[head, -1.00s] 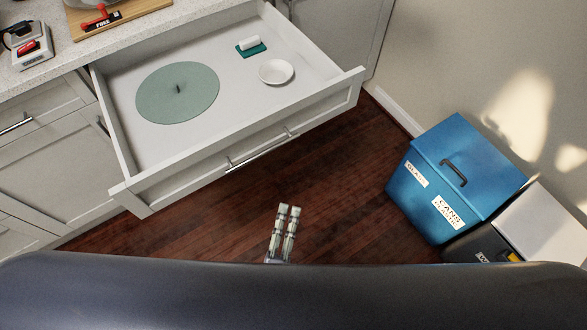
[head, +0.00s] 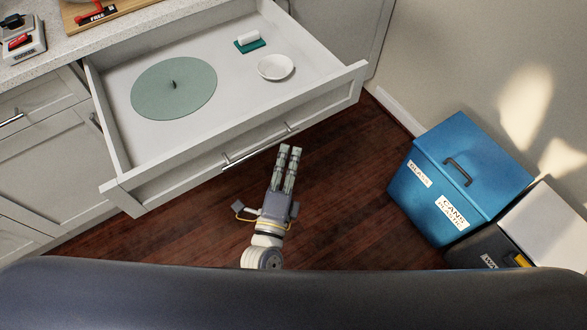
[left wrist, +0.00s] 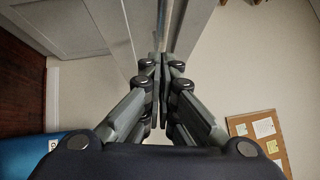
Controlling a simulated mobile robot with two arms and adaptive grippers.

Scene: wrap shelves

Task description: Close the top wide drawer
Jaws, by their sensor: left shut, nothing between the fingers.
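The top wide drawer (head: 230,160) is pulled far out from the counter in the head view. Its bar handle (head: 260,147) runs along its front. My left gripper (head: 291,148) is in front of the drawer, its fingertips close to the right part of the handle. I cannot tell whether they touch it. The gripper is shut and empty; its closed fingers also fill the middle of the left wrist view (left wrist: 160,70). A pale strip of drawer front runs behind them there. My right gripper is not in view.
The drawer holds a round green lid (head: 174,88), a white bowl (head: 276,67) and a sponge-like item on a teal base (head: 249,41). A blue bin (head: 455,175) and a grey-and-white bin (head: 540,230) stand at right. Dark wooden floor (head: 340,200) lies clear between.

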